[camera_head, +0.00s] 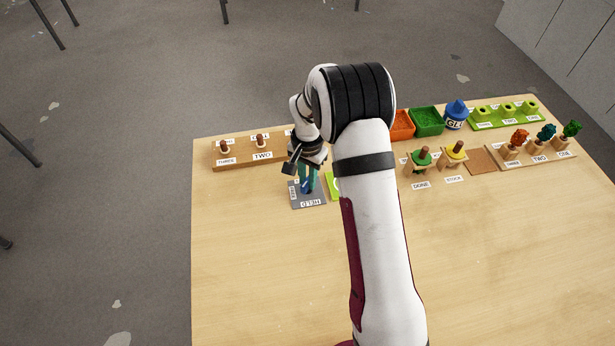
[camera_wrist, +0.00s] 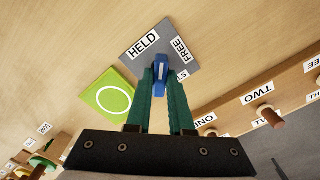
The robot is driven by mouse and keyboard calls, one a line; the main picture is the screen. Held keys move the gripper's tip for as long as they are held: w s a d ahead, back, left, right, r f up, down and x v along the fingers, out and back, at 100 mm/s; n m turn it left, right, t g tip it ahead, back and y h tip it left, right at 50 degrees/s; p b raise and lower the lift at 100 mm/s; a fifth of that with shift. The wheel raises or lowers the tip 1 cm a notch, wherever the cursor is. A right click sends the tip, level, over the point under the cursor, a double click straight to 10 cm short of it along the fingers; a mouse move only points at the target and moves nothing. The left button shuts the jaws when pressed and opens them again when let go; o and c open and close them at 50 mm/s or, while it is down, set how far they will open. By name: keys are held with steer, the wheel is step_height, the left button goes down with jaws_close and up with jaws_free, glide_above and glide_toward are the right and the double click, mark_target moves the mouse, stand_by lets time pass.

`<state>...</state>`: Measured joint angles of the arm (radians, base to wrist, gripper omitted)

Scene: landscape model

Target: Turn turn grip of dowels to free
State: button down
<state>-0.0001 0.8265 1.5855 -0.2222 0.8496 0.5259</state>
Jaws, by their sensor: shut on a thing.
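The turn grip is a small blue knob with a white stripe (camera_wrist: 161,76) on a grey plate (camera_wrist: 136,32). The plate carries labels HELD and FREE, plus a third label partly hidden by my fingers. In the head view the plate (camera_head: 298,204) lies left of my arm. My gripper (camera_wrist: 161,85) points down at the plate, its teal fingers shut on the blue grip from both sides. Where the stripe points is hard to tell. A wooden block (camera_head: 240,165) labelled THREE and TWO holds upright brown dowels (camera_head: 260,141); a ONE label shows in the wrist view.
A green card with a white circle (camera_wrist: 107,98) lies beside the plate. Right of my arm stand an orange bin (camera_head: 402,125), a green bin (camera_head: 427,121), a blue glue pot (camera_head: 456,115), stands with knobs and a tree rack (camera_head: 540,158). The table front is clear.

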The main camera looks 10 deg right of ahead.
steer(key=m, duration=0.4)
steer(key=shift+m, duration=0.3)
steer(key=m, duration=0.4)
steer(key=shift+m, duration=0.3)
steer(key=c, duration=0.8)
jaws_free()
steer(key=shift+r, duration=0.1)
step_height(320, 180, up, 16)
